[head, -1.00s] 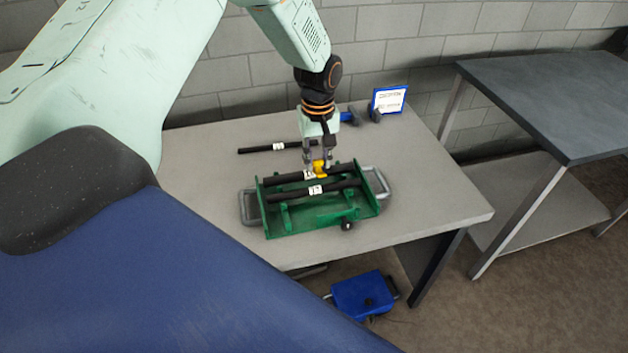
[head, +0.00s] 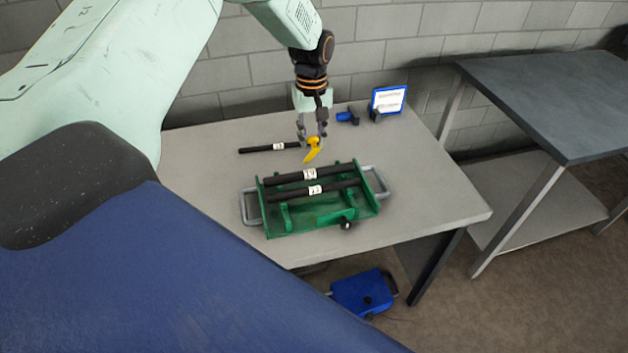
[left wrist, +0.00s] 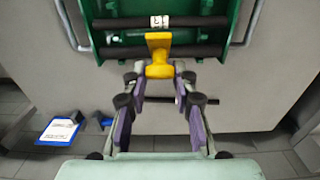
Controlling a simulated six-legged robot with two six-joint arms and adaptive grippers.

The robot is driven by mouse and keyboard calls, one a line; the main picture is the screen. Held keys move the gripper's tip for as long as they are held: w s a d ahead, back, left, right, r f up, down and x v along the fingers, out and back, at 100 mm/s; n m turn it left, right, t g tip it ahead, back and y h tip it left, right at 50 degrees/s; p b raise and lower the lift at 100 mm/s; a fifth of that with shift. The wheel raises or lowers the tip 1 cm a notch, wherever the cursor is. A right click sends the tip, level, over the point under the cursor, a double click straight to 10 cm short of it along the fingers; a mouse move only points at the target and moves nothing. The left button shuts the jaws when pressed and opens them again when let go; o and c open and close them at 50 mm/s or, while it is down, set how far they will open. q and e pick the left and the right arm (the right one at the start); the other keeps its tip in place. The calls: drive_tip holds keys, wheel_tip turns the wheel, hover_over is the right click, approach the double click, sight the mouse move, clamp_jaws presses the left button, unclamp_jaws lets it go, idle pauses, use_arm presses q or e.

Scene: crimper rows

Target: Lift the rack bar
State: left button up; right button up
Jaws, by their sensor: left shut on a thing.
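A green rack (head: 300,222) with two black bars in it stands on the table. The front bar (head: 300,191) and the rear bar (head: 285,179) carry white labels. A third black bar (head: 255,149) with a label lies on the table behind the rack. My left gripper (head: 312,140) is shut on a yellow piece (head: 312,153), held behind and apart from the rack bars. The yellow piece also shows between the fingertips in the left wrist view (left wrist: 158,58), where it hides part of the rear bar (left wrist: 120,53). My right gripper is not in view.
The rack has grey side handles (head: 380,181). A blue-framed sign (head: 389,99) and a small blue tool (head: 347,117) stand at the table's back right. A dark-topped bench (head: 560,100) is to the right. The table's front right is clear.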

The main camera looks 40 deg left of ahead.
use_arm(q)
drive_tip(key=shift+w+a+r, duration=0.9)
drive_tip(key=shift+w+a, duration=0.15)
drive_tip(key=shift+a, duration=0.1)
drive_tip(key=shift+r, duration=0.15)
